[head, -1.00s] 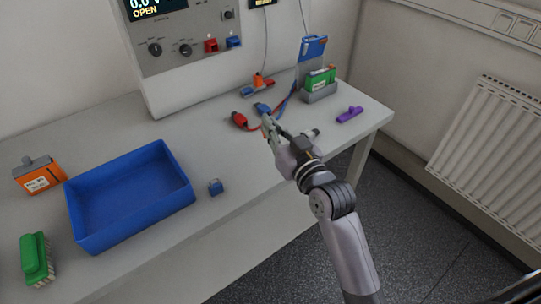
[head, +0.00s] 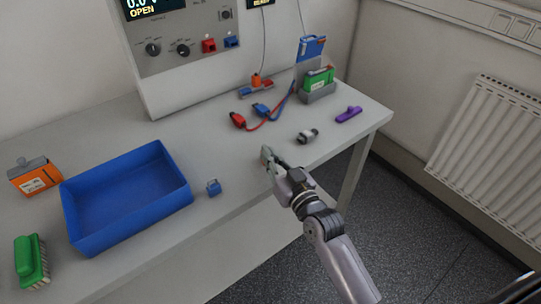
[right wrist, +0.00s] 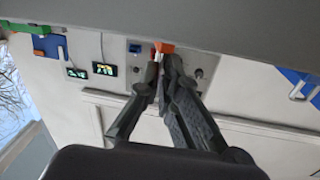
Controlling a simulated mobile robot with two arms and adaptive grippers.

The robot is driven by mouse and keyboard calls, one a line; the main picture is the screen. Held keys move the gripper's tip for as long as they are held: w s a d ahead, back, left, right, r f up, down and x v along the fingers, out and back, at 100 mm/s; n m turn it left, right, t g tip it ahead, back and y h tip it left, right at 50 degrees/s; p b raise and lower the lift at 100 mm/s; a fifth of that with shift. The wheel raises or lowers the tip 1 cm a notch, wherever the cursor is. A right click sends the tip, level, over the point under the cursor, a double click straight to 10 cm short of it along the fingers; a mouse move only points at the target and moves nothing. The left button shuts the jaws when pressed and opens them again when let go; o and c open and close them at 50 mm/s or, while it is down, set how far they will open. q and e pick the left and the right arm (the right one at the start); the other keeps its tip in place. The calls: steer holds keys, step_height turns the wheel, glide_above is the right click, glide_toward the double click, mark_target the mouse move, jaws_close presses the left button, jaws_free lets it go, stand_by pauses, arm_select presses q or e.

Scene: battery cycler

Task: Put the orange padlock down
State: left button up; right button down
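My right gripper (head: 267,156) is over the front part of the table, right of the blue padlock-like block (head: 213,187). In the right wrist view, which is upside down, its fingers (right wrist: 163,62) close together at the tips. The orange padlock (right wrist: 164,47) shows as a small orange body at those tips and appears held there. In the head view the fingers mostly hide it. I cannot tell whether it touches the table. My left gripper is not in view.
A blue bin (head: 66,213) stands left. Red (head: 238,120) and blue (head: 262,110) leads, a grey cylinder (head: 307,136) and a purple piece (head: 349,114) lie behind and right. The tabletop (head: 225,155) between bin and gripper is mostly clear.

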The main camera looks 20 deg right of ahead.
steer(key=c, duration=1.8)
jaws_free()
steer(key=shift+f, duration=0.1)
steer(key=b+v, duration=0.1)
steer(key=v, duration=1.1)
